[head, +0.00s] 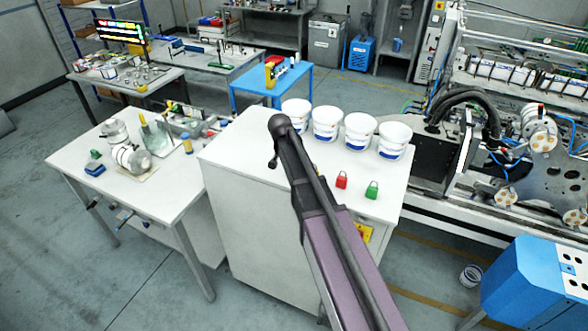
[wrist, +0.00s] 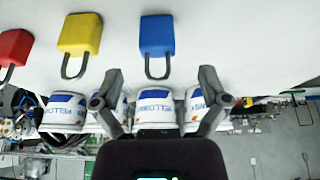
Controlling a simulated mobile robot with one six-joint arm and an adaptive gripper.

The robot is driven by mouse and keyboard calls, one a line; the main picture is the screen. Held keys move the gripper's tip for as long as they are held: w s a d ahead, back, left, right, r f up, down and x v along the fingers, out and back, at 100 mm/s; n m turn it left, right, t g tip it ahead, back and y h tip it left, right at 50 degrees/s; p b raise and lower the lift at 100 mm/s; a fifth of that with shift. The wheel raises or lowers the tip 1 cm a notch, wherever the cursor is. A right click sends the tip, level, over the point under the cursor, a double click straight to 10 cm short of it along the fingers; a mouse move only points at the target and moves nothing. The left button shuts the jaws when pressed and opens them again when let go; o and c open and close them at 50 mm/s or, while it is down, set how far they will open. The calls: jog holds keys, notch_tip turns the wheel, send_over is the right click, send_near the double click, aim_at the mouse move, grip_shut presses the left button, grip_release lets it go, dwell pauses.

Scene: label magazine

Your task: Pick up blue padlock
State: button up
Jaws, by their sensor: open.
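My gripper (wrist: 160,82) is open and empty. Its two fingers are spread to either side of the padlock's line, and the shackle end shows between and just beyond the fingertips. I cannot tell the height of the fingers above the surface. In the head view my arm reaches over the cabinet top (head: 240,142) and hides the blue padlock.
A yellow padlock (wrist: 79,34) and a red padlock (wrist: 14,48) lie left of the blue one in the wrist view. The head view shows the red padlock and a green padlock (head: 372,190). Several white buckets (head: 360,132) line the cabinet's back edge.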

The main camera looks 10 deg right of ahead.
jog(key=shift+f, duration=0.15)
jog(key=b+x, duration=0.3)
jog(key=shift+s, duration=0.15)
jog(key=shift+b+x, duration=0.95)
jog(key=shift+x, duration=0.1)
jog(key=shift+c, duration=0.2)
jog(key=c, duration=1.3)
